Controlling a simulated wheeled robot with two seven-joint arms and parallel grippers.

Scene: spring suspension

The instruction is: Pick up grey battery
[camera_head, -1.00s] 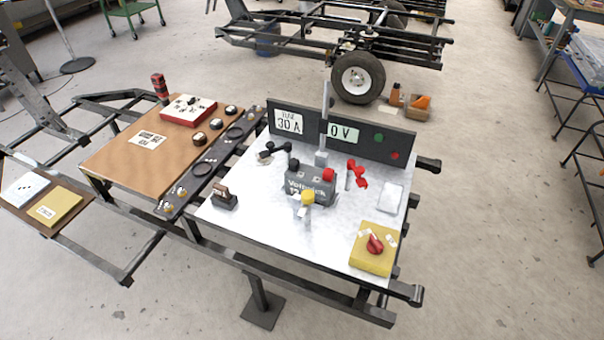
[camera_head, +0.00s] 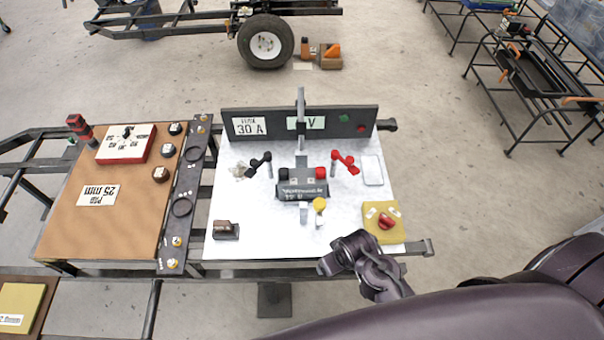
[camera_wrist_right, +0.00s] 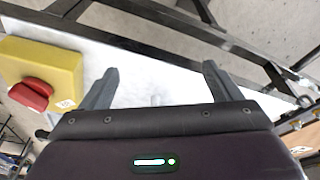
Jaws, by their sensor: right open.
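The grey battery (camera_head: 302,190) stands on the white table plate (camera_head: 250,225), with one black and one red terminal cap on its top. A black clamp (camera_head: 260,162) is on its left and a red clamp (camera_head: 345,163) on its right, both apart from it. A yellow-topped post (camera_head: 319,204) stands just in front of it. My right gripper (camera_head: 330,266) is at the plate's front edge, in front of and right of the battery. In the right wrist view its two fingers (camera_wrist_right: 158,82) are apart and empty. The battery is not visible there. My left gripper is not in view.
A yellow box with a red knob (camera_head: 384,222) sits at the plate's front right, close to my right gripper. An upright panel (camera_head: 280,125) with a vertical post stands behind the battery. A dark block (camera_head: 226,231) is at front left. A brown board (camera_head: 90,225) lies further left.

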